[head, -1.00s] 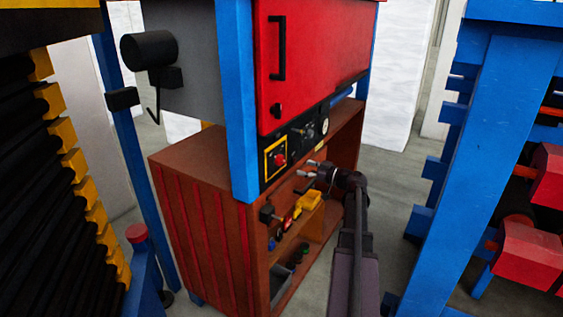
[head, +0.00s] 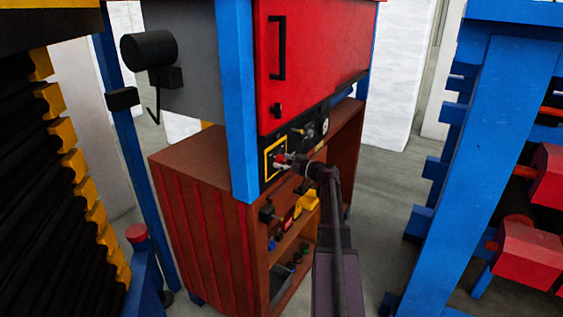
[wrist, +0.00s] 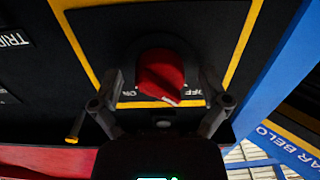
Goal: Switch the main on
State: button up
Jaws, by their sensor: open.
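The main switch is a red rotary knob (wrist: 161,74) on a black plate with a yellow border, with ON and OFF labels. In the wrist view its white pointer mark lies between the labels, nearer OFF. My gripper (wrist: 160,92) is open, with one finger on each side of the knob. I cannot tell whether the fingers touch it. My gripper also shows at the panel in the head view (head: 285,160).
The black control strip (head: 309,127) carries a gauge (head: 325,127) and sits below a red cabinet (head: 310,60). A blue post (head: 237,100) stands just left of the switch. A brown shelf unit (head: 205,220) with a yellow object (head: 307,201) is below.

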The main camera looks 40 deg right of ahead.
jog(key=c, duration=1.2)
jog(key=shift+o, duration=0.2)
jog(key=shift+m, duration=0.3)
jog(key=m, duration=1.2)
jog(key=shift+m, duration=0.3)
jog(key=m, duration=0.4)
jog(key=shift+m, duration=0.4)
